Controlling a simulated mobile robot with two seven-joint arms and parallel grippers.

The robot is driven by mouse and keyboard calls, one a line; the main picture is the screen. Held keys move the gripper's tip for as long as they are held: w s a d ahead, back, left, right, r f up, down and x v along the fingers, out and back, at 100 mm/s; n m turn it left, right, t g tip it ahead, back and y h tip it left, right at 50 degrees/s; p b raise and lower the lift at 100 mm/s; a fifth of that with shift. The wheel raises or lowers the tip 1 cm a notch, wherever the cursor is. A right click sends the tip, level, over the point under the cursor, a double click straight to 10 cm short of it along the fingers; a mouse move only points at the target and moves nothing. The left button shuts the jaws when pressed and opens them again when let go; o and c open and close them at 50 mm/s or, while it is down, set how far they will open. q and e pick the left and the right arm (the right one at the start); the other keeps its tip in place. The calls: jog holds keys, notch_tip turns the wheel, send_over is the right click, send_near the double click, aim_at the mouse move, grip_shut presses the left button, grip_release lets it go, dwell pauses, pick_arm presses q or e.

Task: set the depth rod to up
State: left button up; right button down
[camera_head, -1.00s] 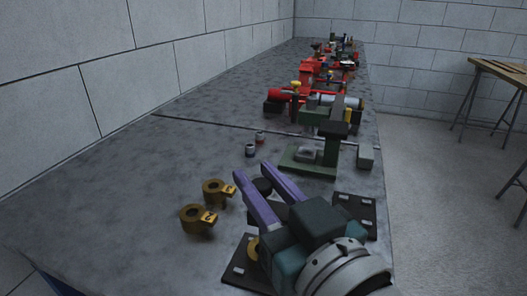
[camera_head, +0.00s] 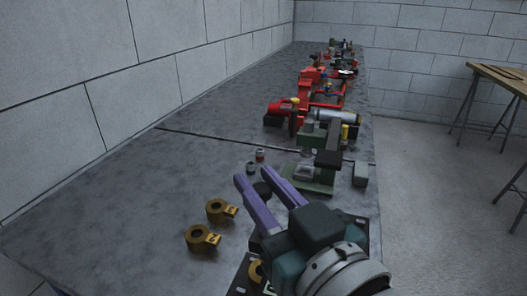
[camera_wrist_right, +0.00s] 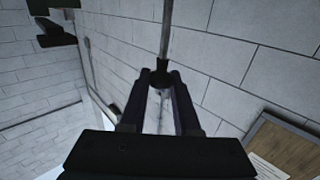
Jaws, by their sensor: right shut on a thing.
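My right gripper (camera_head: 255,178) shows in the head view with its two purple fingers pointing up and left over the near bench. In the right wrist view, the fingertips (camera_wrist_right: 161,80) close around the dark end of a thin grey rod (camera_wrist_right: 166,30), which I take as the depth rod. The rod runs from the fingertips to the top edge of that picture. In the head view a small dark round thing (camera_head: 262,188) shows between the fingers; I cannot tell whether it is the rod's end. My left gripper is not in view.
Two brass clamp-like parts (camera_head: 220,210) (camera_head: 203,238) lie left of my right gripper. A green stand (camera_head: 320,186) with a dark top is beyond it, and small cups (camera_head: 252,167) stand nearby. Red pump equipment (camera_head: 300,112) lines the bench farther back. The bench's left side is clear.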

jog(key=shift+r, duration=0.25)
jog(key=c, duration=0.6)
grip_release()
jog(key=shift+f, duration=0.1)
jog(key=v, duration=1)
